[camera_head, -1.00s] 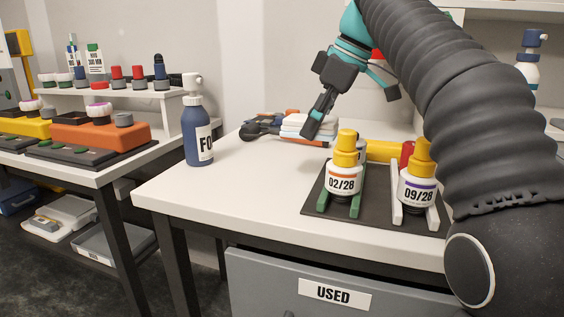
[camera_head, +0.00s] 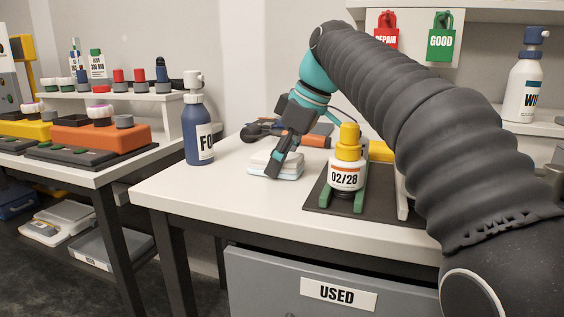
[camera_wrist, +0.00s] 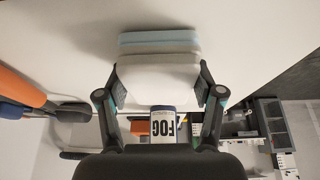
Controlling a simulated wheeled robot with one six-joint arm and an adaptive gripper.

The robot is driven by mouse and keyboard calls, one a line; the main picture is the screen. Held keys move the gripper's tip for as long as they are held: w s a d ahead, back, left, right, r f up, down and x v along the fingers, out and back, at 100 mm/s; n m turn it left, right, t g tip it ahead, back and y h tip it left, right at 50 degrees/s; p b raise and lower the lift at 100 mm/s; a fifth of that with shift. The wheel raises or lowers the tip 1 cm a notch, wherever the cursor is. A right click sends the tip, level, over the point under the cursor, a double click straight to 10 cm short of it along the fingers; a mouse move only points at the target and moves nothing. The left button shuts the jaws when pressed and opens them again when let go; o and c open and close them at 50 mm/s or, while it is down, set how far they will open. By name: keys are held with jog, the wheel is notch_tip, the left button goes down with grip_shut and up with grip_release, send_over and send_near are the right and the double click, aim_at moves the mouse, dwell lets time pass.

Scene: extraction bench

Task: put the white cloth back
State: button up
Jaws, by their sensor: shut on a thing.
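The white cloth (camera_head: 262,160) is a folded, layered pad with a pale blue band low on its side. It is at the tabletop, left of the dark rack; I cannot tell whether it touches the table. My gripper (camera_head: 277,168) points down over it and is shut on it. In the wrist view my gripper (camera_wrist: 160,82) has one finger on each side of the white cloth (camera_wrist: 158,68), and the pale blue layer shows beyond the white one. My fingers hide part of the cloth in the head view.
A blue FOG bottle (camera_head: 199,140) stands left. A black and orange tool (camera_head: 312,141) lies behind. The white tabletop (camera_head: 215,195) is clear in front.

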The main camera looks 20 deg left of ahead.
jog(key=shift+f, duration=0.1)
jog(key=o, duration=1.1)
jog(key=p+v, duration=0.3)
jog(key=v, duration=0.6)
jog(key=shift+w+r, duration=0.1)
jog(key=shift+r, duration=0.3)
jog(key=shift+v, duration=1.25)
jog(key=shift+d, duration=0.1)
